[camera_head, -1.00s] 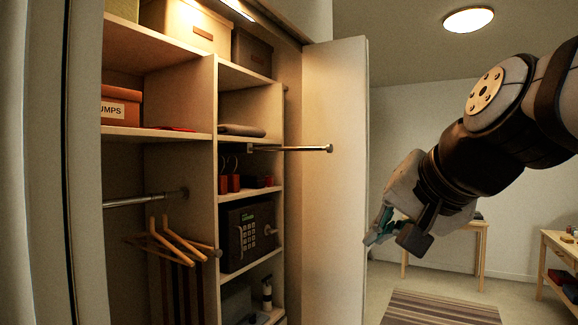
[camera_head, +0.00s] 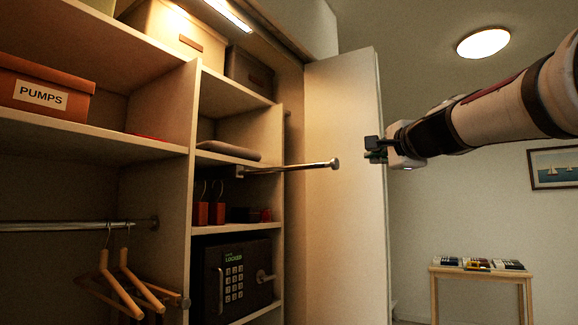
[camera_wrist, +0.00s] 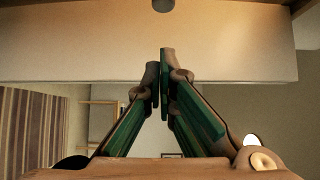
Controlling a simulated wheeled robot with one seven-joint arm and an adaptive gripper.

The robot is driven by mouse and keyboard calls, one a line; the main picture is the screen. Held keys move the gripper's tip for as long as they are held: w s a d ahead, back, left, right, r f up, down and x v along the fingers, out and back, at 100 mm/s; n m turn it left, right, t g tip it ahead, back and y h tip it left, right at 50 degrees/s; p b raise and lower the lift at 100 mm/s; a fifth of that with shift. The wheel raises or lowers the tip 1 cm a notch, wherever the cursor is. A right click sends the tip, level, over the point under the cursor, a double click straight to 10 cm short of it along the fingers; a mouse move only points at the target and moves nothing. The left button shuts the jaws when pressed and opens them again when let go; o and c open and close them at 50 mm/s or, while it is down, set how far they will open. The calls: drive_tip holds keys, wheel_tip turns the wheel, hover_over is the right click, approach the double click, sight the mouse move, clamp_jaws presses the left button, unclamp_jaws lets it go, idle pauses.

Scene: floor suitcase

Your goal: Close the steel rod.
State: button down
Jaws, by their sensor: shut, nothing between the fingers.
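The steel rod (camera_head: 290,167) sticks out from the wardrobe's middle column, below a shelf, with a round knob at its free end near the open door. In the wrist view a grey rounded end, likely the rod's knob (camera_wrist: 163,5), shows at the top edge. My gripper (camera_head: 372,149) is to the right of the knob at about its height in the picture, apart from it. Its green fingers (camera_wrist: 160,62) are shut and empty, pointing toward the knob in the wrist view.
The open wardrobe door (camera_head: 345,200) stands behind the rod's end. A second rail (camera_head: 70,227) with wooden hangers (camera_head: 125,280) is at left. A black safe (camera_head: 233,280) and red items (camera_head: 208,212) sit below the rod. A small table (camera_head: 482,275) stands at right.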

drive_tip(key=w+a+p, duration=0.4)
drive_tip(key=w+p, duration=0.2)
drive_tip(key=w, duration=0.3)
drive_tip(key=shift+w, duration=0.1)
idle(0.3)
